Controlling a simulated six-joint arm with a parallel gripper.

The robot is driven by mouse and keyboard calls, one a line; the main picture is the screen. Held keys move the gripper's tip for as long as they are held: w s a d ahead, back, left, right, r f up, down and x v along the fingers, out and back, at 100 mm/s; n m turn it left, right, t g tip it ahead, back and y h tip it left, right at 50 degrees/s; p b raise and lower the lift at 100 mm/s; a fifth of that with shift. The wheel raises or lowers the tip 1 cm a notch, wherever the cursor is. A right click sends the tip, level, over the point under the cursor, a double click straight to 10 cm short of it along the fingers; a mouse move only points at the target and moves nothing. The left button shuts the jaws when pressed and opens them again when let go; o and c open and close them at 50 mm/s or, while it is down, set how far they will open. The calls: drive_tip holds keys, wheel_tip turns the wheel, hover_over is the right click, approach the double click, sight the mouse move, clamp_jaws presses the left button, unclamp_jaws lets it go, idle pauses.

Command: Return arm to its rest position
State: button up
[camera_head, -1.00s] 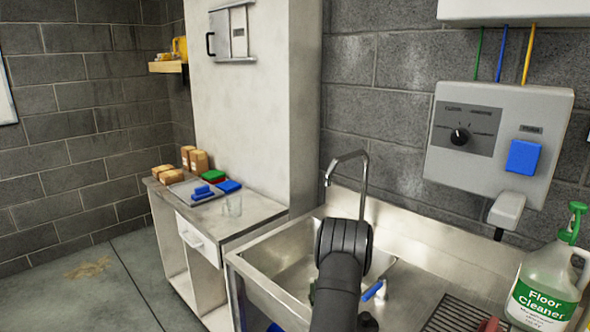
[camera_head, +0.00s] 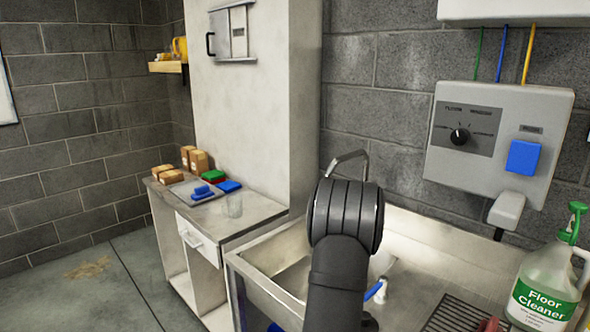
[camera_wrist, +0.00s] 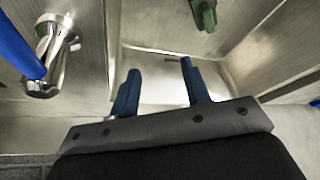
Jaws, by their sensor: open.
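My gripper (camera_wrist: 157,88) shows in the wrist view with its two blue fingers apart and nothing between them. It is over the metal sink (camera_wrist: 150,60). In the head view my dark arm stands in front of the sink (camera_head: 262,262) and hides much of the basin and the tap (camera_head: 350,158). The gripper's fingers are hidden there.
A counter (camera_head: 250,212) at left holds a tray with blue, green and red pads, brown boxes and a glass (camera_head: 234,205). A floor cleaner jug (camera_head: 543,288) stands at right. In the wrist view, a green object (camera_wrist: 204,14) lies near the top and a blue-handled metal fitting (camera_wrist: 48,68) is at left.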

drive_tip(key=s+a+r+m+h, duration=0.1)
drive_tip(key=s+r+m, duration=0.1)
drive_tip(key=s+r, duration=0.4)
drive_tip(key=s, duration=0.3)
drive_tip(key=shift+r, duration=0.25)
drive_tip(key=shift+r, duration=0.1)
drive_tip(key=c, duration=0.6)
drive_tip(key=shift+w+d+r+m+g, duration=0.2)
drive_tip(key=shift+r+m+g, duration=0.1)
drive_tip(key=shift+r+m, duration=0.1)
clamp_jaws()
wheel_tip(320, 180, up, 4)
drive_tip(key=d+m+g, duration=0.2)
drive_tip(key=m, duration=0.1)
wheel_tip(320, 180, down, 7)
drive_tip(key=shift+s+a, duration=0.15)
drive_tip(key=shift+f, duration=0.15)
idle(0.9)
drive_tip(key=shift+f, duration=1.5)
